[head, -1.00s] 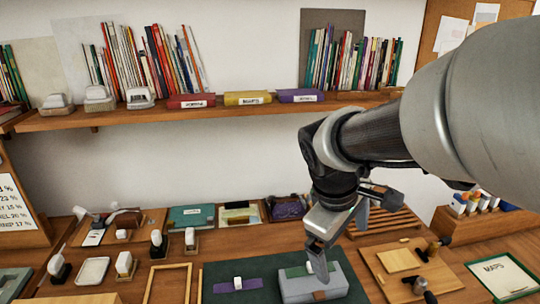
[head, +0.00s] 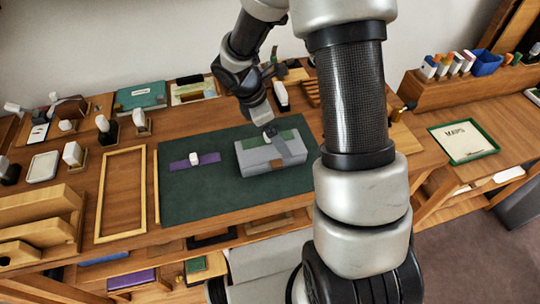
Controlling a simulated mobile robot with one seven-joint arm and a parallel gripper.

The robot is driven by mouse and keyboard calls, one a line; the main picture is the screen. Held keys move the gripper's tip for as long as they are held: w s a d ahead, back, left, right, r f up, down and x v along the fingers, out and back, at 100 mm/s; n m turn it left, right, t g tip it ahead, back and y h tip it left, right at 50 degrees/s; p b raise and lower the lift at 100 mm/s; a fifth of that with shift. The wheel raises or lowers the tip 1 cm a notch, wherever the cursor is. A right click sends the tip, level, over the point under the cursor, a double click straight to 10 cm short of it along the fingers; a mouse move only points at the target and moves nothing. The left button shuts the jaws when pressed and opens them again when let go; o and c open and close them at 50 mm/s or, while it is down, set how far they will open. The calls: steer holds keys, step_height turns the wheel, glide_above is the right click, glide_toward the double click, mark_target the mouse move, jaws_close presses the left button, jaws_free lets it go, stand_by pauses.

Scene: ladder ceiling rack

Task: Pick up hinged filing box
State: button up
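The hinged filing box is most likely the grey box (head: 256,160) with a green panel on top and a brown patch on its front. It lies on the dark green mat (head: 200,205) on the desk. Contact with the box is not clear. The other finger does not show clearly, so I cannot tell how wide the gripper is.
A purple strip with a white piece (head: 195,160) lies left of the box on the mat. An empty wooden frame (head: 103,192) and wooden stands (head: 40,232) are at left. A green-edged MAPS board (head: 464,143) is at right. My arm hides the mat's right side.

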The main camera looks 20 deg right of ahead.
mark_target(271, 153)
steer(key=x, duration=0.4)
steer(key=shift+f, duration=0.1)
steer(key=f, duration=0.1)
steer(key=f+b, duration=0.1)
steer(key=f, duration=0.2)
steer(key=shift+w+d+f, duration=0.15)
steer(key=shift+w+d, duration=0.2)
steer(key=shift+d+f, duration=0.2)
steer(key=shift+f, duration=0.15)
steer(key=c, duration=1.4)
